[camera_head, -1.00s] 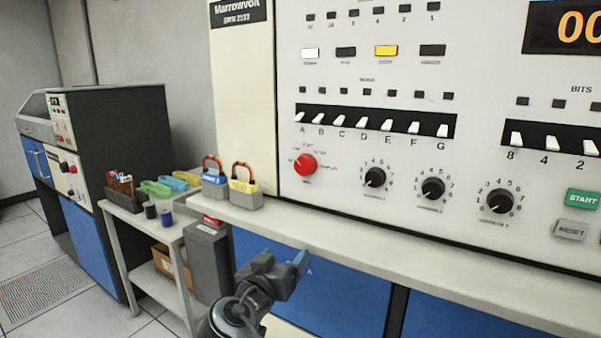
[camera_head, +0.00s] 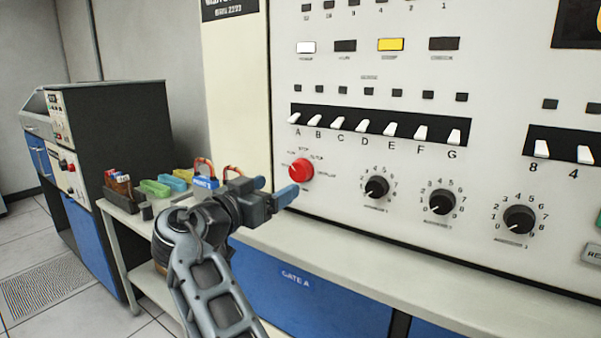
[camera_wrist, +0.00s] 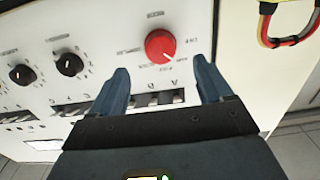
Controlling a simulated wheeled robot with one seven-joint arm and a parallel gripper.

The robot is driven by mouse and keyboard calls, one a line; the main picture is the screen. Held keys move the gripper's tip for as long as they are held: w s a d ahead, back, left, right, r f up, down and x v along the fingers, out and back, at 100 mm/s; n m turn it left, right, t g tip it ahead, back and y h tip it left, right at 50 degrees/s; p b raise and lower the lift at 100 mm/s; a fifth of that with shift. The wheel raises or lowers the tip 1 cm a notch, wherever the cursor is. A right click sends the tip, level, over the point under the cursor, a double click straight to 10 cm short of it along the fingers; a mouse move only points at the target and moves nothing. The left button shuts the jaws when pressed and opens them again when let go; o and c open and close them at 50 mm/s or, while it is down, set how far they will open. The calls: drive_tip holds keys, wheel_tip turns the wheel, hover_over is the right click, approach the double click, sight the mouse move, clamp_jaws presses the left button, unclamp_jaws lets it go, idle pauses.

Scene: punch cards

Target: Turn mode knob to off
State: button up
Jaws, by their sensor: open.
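The red mode knob (camera_head: 301,171) is on the white panel below the left end of the lettered switch row. Small labels ring it, too small to read surely. In the wrist view the red knob (camera_wrist: 160,46) shows ahead of and between the fingers, with a pale pointer mark at its lower right. My gripper (camera_head: 274,190) is open and empty, with blue-grey fingertips. It is just below and left of the knob in the head view, apparently apart from it. In the wrist view the gripper (camera_wrist: 163,80) has its two fingers spread wide.
Black dials (camera_head: 377,187) stand right of the knob, with white lettered switches (camera_head: 390,129) above. A ledge (camera_head: 400,257) juts out below the panel. A side table (camera_head: 118,211) with coloured blocks is at left. A red-and-yellow handle (camera_wrist: 287,24) shows in the wrist view.

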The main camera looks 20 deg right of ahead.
sight(297, 174)
drive_tip(key=p+x, duration=0.1)
drive_tip(key=x, duration=0.5)
drive_tip(key=shift+w+d+r+p, duration=0.15)
drive_tip(key=shift+r+p, duration=0.1)
drive_tip(key=shift+p, duration=0.15)
drive_tip(key=shift+w+d+f, duration=0.1)
drive_tip(key=shift+w+d, duration=0.3)
drive_tip(key=shift+d, duration=0.15)
drive_tip(key=shift+c, duration=0.4)
drive_tip(key=c, duration=0.9)
drive_tip(key=shift+c, duration=0.2)
